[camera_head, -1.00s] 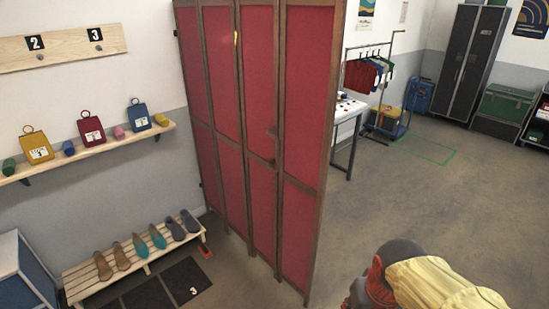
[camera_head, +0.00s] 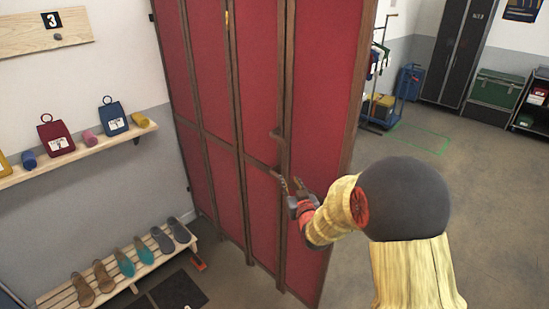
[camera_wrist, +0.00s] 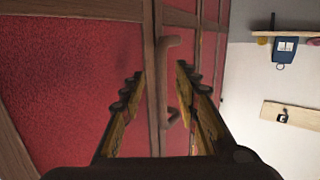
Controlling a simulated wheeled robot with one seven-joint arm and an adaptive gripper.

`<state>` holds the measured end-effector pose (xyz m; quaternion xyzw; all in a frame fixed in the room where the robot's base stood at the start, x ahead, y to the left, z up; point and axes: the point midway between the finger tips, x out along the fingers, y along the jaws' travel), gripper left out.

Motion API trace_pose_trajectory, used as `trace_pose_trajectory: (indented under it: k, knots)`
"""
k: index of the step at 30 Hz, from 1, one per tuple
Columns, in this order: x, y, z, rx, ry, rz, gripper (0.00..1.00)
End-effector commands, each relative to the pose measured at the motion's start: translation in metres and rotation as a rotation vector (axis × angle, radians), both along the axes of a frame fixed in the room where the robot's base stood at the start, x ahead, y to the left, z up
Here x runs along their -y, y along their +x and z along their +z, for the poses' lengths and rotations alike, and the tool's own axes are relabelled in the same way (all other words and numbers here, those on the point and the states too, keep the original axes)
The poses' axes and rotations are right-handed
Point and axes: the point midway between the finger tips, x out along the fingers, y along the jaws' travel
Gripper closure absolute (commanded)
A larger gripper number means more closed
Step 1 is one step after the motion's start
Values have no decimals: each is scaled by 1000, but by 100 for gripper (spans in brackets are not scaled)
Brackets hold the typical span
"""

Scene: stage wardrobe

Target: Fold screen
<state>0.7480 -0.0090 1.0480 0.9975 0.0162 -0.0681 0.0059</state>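The red folding screen (camera_head: 325,90) with brown wooden frames stands partly spread, its panels set at slight angles. A brown bar handle (camera_head: 277,150) is fixed on a frame post near mid-height. My gripper (camera_head: 293,185) is in front of the screen, just below and right of the handle in the head view. In the wrist view the handle (camera_wrist: 168,85) lies between the two open fingers of my gripper (camera_wrist: 161,75). A gap shows on each side of it, and I cannot tell how deep it sits between them. The lower part of the last panel is partly hidden by my arm.
A shoe bench (camera_head: 120,270) stands left of the screen, with a wall shelf (camera_head: 90,150) of bags and rolls above it. Open floor (camera_head: 480,190) stretches right of the screen, towards a green trunk (camera_head: 497,92) and dark lockers (camera_head: 458,50).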

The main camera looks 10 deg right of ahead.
Motion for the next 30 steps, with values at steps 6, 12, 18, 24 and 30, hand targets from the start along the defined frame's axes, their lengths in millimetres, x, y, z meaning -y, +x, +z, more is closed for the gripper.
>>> trace_pose_trajectory:
  k: [6,12,18,24,30]
  knots:
    - [-2,4,35,131,8,8,69]
    - [-3,26,36,138,9,8,69]
    - [-4,57,35,136,9,7,69]
    - [-5,76,36,136,9,7,69]
    - [-5,80,36,135,9,7,69]
